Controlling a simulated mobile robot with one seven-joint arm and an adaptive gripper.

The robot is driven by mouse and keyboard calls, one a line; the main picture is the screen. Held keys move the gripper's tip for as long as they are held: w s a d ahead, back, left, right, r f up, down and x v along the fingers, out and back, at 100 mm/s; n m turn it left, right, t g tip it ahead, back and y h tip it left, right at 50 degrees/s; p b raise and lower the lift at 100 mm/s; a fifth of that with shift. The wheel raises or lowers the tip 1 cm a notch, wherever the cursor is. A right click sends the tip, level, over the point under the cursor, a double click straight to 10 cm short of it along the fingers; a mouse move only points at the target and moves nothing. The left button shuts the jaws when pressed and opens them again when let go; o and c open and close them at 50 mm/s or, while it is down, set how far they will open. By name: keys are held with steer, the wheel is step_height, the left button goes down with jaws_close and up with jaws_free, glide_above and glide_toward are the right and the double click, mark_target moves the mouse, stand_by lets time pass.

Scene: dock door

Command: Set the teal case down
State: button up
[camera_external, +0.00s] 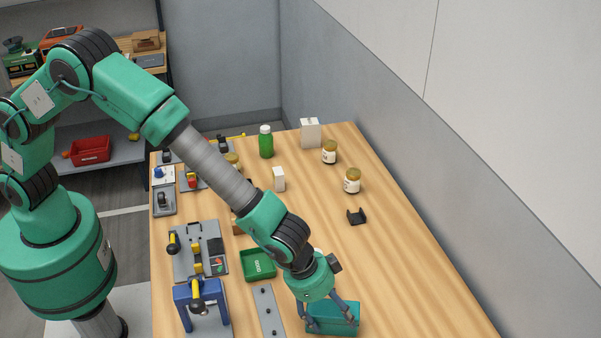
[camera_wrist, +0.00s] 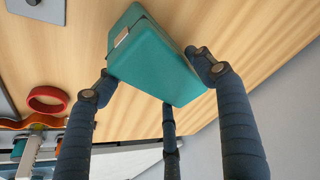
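The teal case (camera_external: 335,318) is a box at the front of the wooden bench in the external view. It also shows in the wrist view as a teal case (camera_wrist: 155,62) with a small label on one end. My three-fingered gripper (camera_external: 332,312) points down over it. In the wrist view my gripper (camera_wrist: 158,85) has fingers against opposite sides of the case and the third finger at its lower edge, closed on it. I cannot tell whether the case's underside touches the bench.
A green tray (camera_external: 258,265) and a grey strip with knobs (camera_external: 267,310) lie left of the case. A blue stand (camera_external: 201,300) is further left. A black holder (camera_external: 356,217) and jars (camera_external: 352,181) stand farther back. The wooden bench (camera_external: 420,270) is clear to the right.

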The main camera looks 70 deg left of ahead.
steer(key=shift+o, duration=0.6)
steer(key=shift+r, duration=0.1)
steer(key=shift+v, duration=0.8)
steer(key=p+v, duration=0.2)
steer(key=v, duration=0.8)
steer(key=shift+s+r, duration=0.15)
steer(key=shift+r, duration=0.05)
steer(key=shift+a, duration=0.1)
